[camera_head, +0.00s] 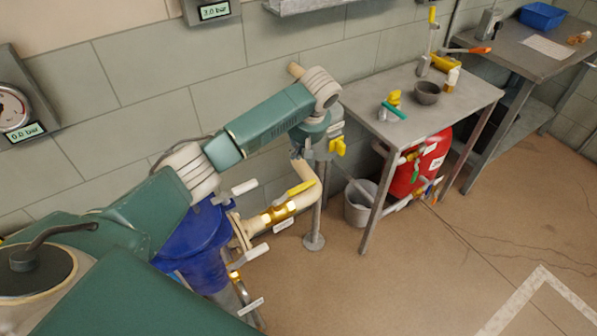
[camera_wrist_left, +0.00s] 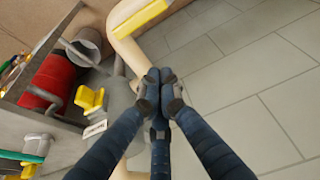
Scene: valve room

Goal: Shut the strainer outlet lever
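The yellow lever (camera_head: 300,187) sits on a brass valve (camera_head: 283,211) in the cream pipe to the right of the blue strainer body (camera_head: 195,245). It lies roughly along the pipe. A yellow lever, apparently the same one, shows at the top of the left wrist view (camera_wrist_left: 140,16). My left gripper (camera_head: 299,150) is above and behind this lever, close to the upright pipe, and apart from the lever. In the left wrist view its fingers (camera_wrist_left: 160,80) are together at the tips with nothing seen between them. My right gripper is out of view.
A yellow handle (camera_head: 338,145) is on the grey fitting beside my left gripper. A metal table (camera_head: 455,100) stands right, with a red tank (camera_head: 425,165) and grey bucket (camera_head: 357,205) below. White tags hang around the strainer. The floor in front is open.

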